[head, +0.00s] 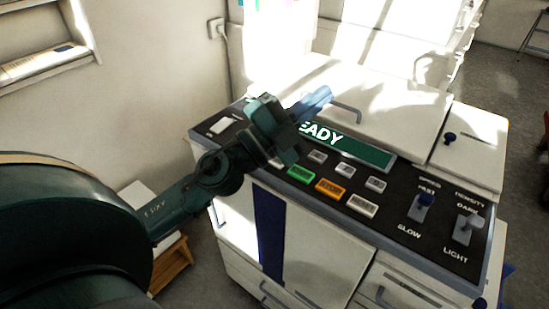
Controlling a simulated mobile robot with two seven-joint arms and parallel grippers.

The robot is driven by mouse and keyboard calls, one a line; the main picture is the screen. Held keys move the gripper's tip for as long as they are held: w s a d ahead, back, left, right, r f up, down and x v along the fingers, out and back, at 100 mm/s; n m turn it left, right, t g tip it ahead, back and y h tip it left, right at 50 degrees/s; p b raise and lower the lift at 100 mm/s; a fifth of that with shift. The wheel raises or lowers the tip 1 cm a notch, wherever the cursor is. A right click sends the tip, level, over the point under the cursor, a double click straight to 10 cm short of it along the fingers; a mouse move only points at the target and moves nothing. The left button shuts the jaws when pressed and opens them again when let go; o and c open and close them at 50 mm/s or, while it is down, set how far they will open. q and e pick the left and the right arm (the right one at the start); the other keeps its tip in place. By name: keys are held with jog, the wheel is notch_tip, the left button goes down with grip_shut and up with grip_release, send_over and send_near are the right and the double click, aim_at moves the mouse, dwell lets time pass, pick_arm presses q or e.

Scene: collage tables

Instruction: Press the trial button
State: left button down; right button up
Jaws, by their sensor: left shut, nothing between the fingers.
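The control panel (407,190) is a dark sloping strip on the front top of a white machine. It carries a green button (301,174), an orange button (330,188) and a pale grey button (362,205) in the front row. Several smaller grey buttons, one of them here (345,169), sit behind them. I cannot read which one is the trial button. A green display (362,151) shows "EADY", its left end hidden by my arm. My left gripper (322,98) is shut and empty, above the panel's back left part, pointing up and right. My right gripper is out of view.
Two levers stand on the panel's right, a speed lever (423,204) and a density lever (468,227). A white lid (385,92) with a curved handle lies behind the display. A wall (150,80) and a small wooden stool (172,268) are at the left.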

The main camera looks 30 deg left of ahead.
pick_arm(q)
notch_tip(320, 180, down, 4)
jog(key=d+f+m+g+h, duration=0.1)
jog(key=d+m+g+h, duration=0.1)
jog(key=m+g, duration=1)
jog(key=w+a+f+y, duration=0.1)
jog(key=a+y, duration=0.3)
jog(key=a, duration=0.2)
jog(key=w+a+f+y, duration=0.2)
jog(key=a+y, duration=0.3)
jog(key=a, duration=0.2)
jog(key=shift+a, duration=0.15)
jog(key=shift+w, duration=0.1)
